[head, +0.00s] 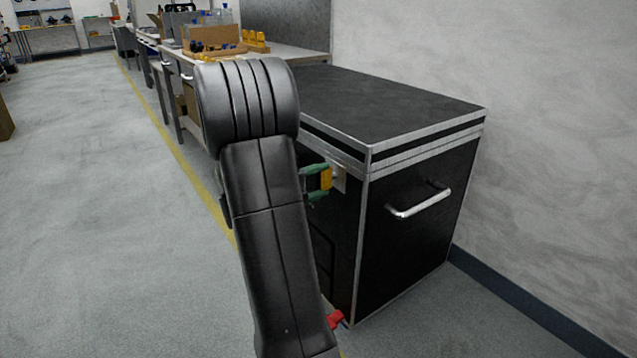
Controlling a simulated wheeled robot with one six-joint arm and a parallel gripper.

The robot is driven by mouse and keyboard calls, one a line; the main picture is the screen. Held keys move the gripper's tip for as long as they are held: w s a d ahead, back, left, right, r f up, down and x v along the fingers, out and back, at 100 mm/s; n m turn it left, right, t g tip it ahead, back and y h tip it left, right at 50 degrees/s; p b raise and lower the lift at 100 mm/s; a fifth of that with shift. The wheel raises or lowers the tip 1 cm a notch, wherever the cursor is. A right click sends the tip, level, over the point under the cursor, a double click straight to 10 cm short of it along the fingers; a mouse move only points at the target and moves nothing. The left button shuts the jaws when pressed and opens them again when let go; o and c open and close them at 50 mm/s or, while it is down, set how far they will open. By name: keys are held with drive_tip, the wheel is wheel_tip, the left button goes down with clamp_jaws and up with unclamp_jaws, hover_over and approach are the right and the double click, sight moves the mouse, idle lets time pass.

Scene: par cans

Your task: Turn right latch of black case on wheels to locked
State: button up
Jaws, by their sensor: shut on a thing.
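The black case on wheels (395,105) stands against the wall, with silver metal edges and a closed lid. On its front side, near the right corner and just below the lid seam, is a latch with a pale plate (340,178) and a yellow part (326,179). My gripper (320,181) has green fingertips, one above and one below the yellow part, and is shut on it. My dark arm hides much of the case's front, including any other latch. The latch's exact turn angle is hard to tell.
A chrome handle (420,203) sticks out of the case's right end. A small red part (335,319) shows low by the case's bottom corner. A workbench (285,52) with boxes and yellow items stands behind. Open grey floor (90,200) lies to the left.

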drive_tip(key=o, duration=1)
drive_tip(key=shift+a, duration=0.1)
drive_tip(key=p+v, duration=0.3)
drive_tip(key=v, duration=1)
drive_tip(key=shift+s+a+p, duration=0.25)
drive_tip(key=shift+s+p, duration=0.05)
drive_tip(key=shift+p, duration=0.1)
drive_tip(key=b+x, duration=0.4)
drive_tip(key=x, duration=1)
drive_tip(key=shift+a, duration=0.1)
